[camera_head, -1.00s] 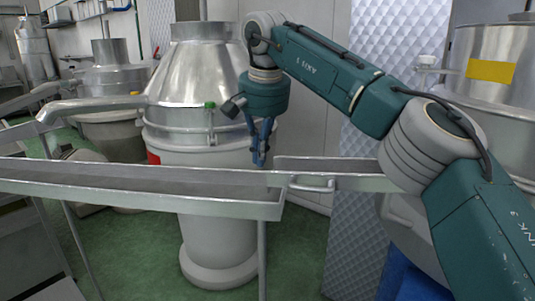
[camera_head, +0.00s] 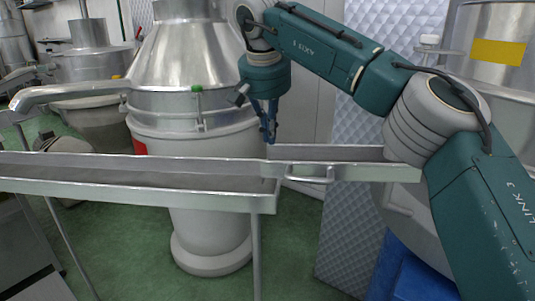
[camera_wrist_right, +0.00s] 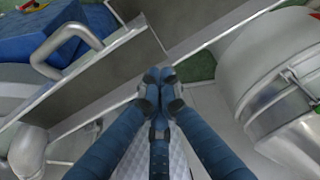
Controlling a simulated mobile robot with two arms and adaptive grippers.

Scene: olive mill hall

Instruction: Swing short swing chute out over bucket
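The short swing chute (camera_head: 350,171) is a grey metal trough with a bar handle (camera_head: 318,181) on its near wall. It extends right from the end of the long chute, and my right forearm hides part of its right end. My right gripper (camera_head: 270,140) points down beside the far wall's left end. In the wrist view its fingertips (camera_wrist_right: 160,82) meet with nothing visible between them, close to the chute wall (camera_wrist_right: 108,72); I cannot tell whether they touch it. A blue object (camera_head: 405,275) is low at right; I cannot tell whether it is the bucket. My left gripper is not in view.
The long chute (camera_head: 130,172) runs left on thin legs. A large metal vessel with a conical top (camera_head: 188,50) stands behind it, its spout (camera_head: 70,92) reaching left. Another vessel with a yellow label (camera_head: 498,52) stands at right. Green floor shows below.

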